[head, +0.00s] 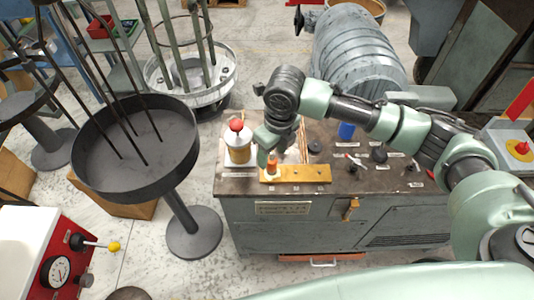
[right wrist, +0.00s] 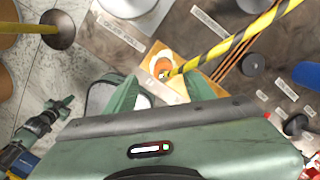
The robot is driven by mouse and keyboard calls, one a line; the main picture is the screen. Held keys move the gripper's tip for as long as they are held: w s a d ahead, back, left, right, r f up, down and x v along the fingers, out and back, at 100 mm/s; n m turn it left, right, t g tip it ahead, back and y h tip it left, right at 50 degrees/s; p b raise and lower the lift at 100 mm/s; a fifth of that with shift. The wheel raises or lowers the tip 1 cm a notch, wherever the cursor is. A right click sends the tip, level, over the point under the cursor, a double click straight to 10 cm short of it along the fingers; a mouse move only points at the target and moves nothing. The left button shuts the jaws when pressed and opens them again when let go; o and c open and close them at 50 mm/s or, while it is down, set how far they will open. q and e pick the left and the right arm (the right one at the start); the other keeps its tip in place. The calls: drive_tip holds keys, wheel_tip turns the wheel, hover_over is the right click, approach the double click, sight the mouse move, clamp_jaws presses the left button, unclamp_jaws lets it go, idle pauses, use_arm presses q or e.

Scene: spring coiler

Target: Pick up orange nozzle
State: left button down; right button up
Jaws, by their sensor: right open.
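The orange nozzle (head: 271,166) stands on a yellow-orange plate (head: 312,174) at the front left of the machine's top. In the right wrist view the orange nozzle (right wrist: 162,66) shows from above, with a pale centre, just beyond the fingertips. My right gripper (head: 268,148) is over it, open, pointing down, with nothing held. In the right wrist view its two green fingers (right wrist: 163,84) are spread to either side below the nozzle. I cannot tell the exact height gap. My left gripper is not in view.
A yellow-black striped bar (right wrist: 235,43) crosses near the nozzle. Knobs (head: 378,154) and a blue cylinder (head: 346,131) sit to the right. A dark round pan (head: 135,150) stands left.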

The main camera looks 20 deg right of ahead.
sight(272, 162)
wheel_tip(272, 162, down, 3)
drive_tip(key=shift+p, duration=0.4)
drive_tip(key=f, duration=0.1)
drive_tip(key=w+f, duration=0.1)
drive_tip(key=shift+f+p, duration=0.35)
drive_tip(key=shift+f, duration=0.7)
clamp_jaws()
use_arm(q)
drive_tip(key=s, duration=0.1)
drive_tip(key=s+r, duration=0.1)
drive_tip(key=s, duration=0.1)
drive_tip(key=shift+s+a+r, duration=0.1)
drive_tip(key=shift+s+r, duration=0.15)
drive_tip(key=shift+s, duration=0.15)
